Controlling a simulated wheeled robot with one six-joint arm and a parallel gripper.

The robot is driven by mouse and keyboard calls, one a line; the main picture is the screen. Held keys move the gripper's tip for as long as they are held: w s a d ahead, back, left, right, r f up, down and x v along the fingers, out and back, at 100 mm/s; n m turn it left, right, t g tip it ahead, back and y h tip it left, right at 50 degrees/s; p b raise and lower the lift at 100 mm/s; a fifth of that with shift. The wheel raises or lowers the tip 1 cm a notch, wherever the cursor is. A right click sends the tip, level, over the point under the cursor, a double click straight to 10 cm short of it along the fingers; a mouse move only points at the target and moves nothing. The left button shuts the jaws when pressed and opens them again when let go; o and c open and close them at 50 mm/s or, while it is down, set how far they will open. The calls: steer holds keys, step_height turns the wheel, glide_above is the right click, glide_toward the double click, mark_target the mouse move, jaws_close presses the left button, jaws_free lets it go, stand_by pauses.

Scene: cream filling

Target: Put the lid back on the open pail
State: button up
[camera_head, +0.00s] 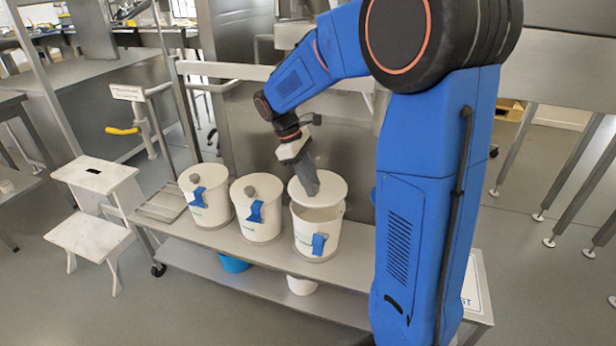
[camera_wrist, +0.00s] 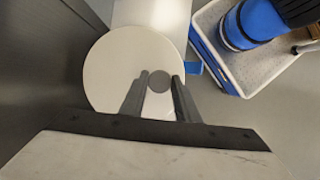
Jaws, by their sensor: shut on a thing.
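The open pail (camera_head: 318,238) is white with a blue tag on its front and stands at the right end of a row of pails on a metal cart. The round white lid (camera_head: 333,188) is above it, with part of the pail's opening showing below the lid's front edge. My gripper (camera_head: 308,187) is shut on the lid's grey knob. In the wrist view the lid (camera_wrist: 118,75) lies below my gripper (camera_wrist: 160,84), with the knob between the two fingers. The lid hides the pail's inside there; only a blue tag (camera_wrist: 194,67) shows beside it.
Two lidded white pails, one at the far left (camera_head: 209,207) and one in the middle (camera_head: 262,222), stand left of the open pail. A blue bucket (camera_head: 233,264) and a white container (camera_head: 302,286) are underneath. A white step stool (camera_head: 95,235) stands left of the cart. A metal panel rises behind the pails.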

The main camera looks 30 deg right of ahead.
mark_target(311, 199)
steer(key=shift+f, duration=2.85)
steer(key=shift+s+f, duration=0.1)
steer(key=shift+f, duration=0.1)
stand_by(0.4)
steer(key=o, duration=1.6)
steer(key=shift+r, duration=3.5)
